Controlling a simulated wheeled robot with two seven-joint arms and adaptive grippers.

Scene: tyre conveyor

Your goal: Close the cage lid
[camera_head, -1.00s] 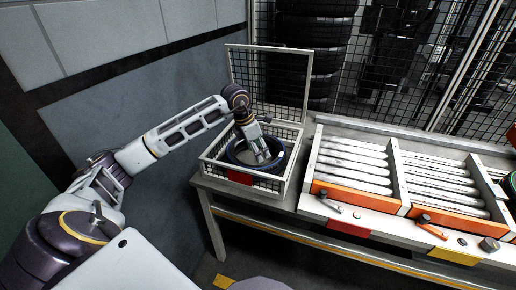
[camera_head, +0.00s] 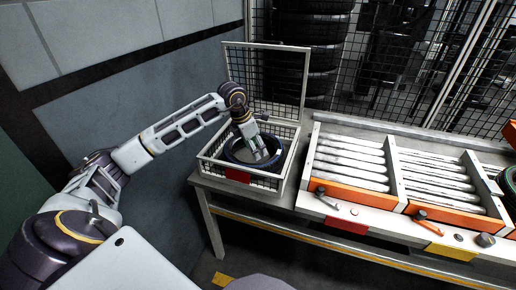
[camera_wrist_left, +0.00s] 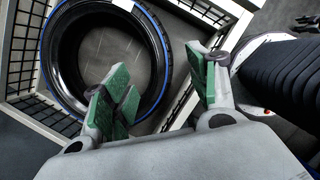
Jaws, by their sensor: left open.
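The white wire cage (camera_head: 213,166) sits at the left end of the conveyor table. Its mesh lid (camera_head: 266,85) stands open, upright along the back edge. A dark tyre with a blue line (camera_head: 279,158) lies in the cage; it also shows in the left wrist view (camera_wrist_left: 157,62). My left gripper (camera_head: 259,156) points down into the cage, over the tyre. In the left wrist view my left gripper (camera_wrist_left: 160,90) has its green-padded fingers spread apart, with nothing held between them. My right gripper does not show.
Roller lanes with orange fronts (camera_head: 349,185) stand right of the cage, with levers along the front edge. Stacked tyres (camera_head: 312,30) and a mesh fence (camera_head: 420,60) stand behind. A grey wall (camera_head: 120,90) is at the left.

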